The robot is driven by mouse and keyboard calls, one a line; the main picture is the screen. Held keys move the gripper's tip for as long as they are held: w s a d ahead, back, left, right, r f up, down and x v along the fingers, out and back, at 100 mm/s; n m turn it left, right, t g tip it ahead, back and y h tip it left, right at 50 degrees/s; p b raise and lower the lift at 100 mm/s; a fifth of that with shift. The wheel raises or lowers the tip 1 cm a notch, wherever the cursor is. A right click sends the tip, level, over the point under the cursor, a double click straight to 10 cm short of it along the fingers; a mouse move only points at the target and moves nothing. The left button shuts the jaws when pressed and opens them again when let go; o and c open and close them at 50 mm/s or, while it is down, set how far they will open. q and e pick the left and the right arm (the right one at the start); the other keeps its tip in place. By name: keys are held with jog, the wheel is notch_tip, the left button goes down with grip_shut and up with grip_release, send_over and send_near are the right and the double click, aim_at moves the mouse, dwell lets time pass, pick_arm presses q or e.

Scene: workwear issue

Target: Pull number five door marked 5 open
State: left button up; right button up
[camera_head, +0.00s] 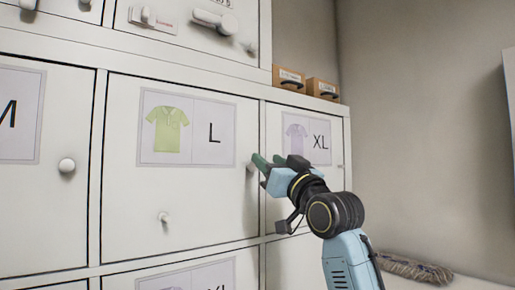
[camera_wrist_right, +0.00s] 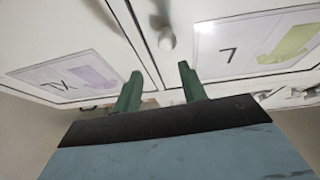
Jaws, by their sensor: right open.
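No door marked 5 can be made out. White cabinet doors show: one marked L (camera_head: 180,190) with a green shirt picture, one marked XL (camera_head: 310,185) with a purple shirt, and one marked M (camera_head: 40,215) at the left edge. All look shut. My right gripper (camera_head: 276,161) is open and empty in front of the seam between the L and XL doors. A round white knob (camera_head: 250,167) shows beside its fingertips; the right wrist view shows that knob (camera_wrist_right: 167,42) beyond the open fingers (camera_wrist_right: 160,84), apart from them. My left gripper is out of view.
Another knob (camera_head: 163,217) is low on the L door, and one (camera_head: 67,165) is on the M door. Above are more doors with a white handle (camera_head: 214,20). Cardboard boxes (camera_head: 288,78) sit on the right ledge. A grey fringed thing (camera_head: 415,268) lies low right.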

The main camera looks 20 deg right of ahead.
aim_at(255, 48)
jog(key=s+r+n+t+y, duration=0.1)
jog(key=s+r+t+y, duration=0.35)
jog(key=r, duration=1.25)
jog(key=shift+g+h, duration=0.75)
jog(key=shift+h, duration=0.1)
jog(key=p+x, duration=0.2)
jog(key=x, duration=0.1)
jog(key=p+x, duration=0.2)
jog(key=x, duration=0.2)
jog(key=s+r+p+x, duration=0.1)
jog(key=p+x, duration=0.2)
jog(key=shift+w+d+r, duration=0.15)
jog(key=shift+w+r, duration=0.1)
jog(key=shift+w, duration=0.05)
jog(key=shift+w+r+p, duration=0.3)
jog(key=shift+w, duration=0.1)
grip_shut()
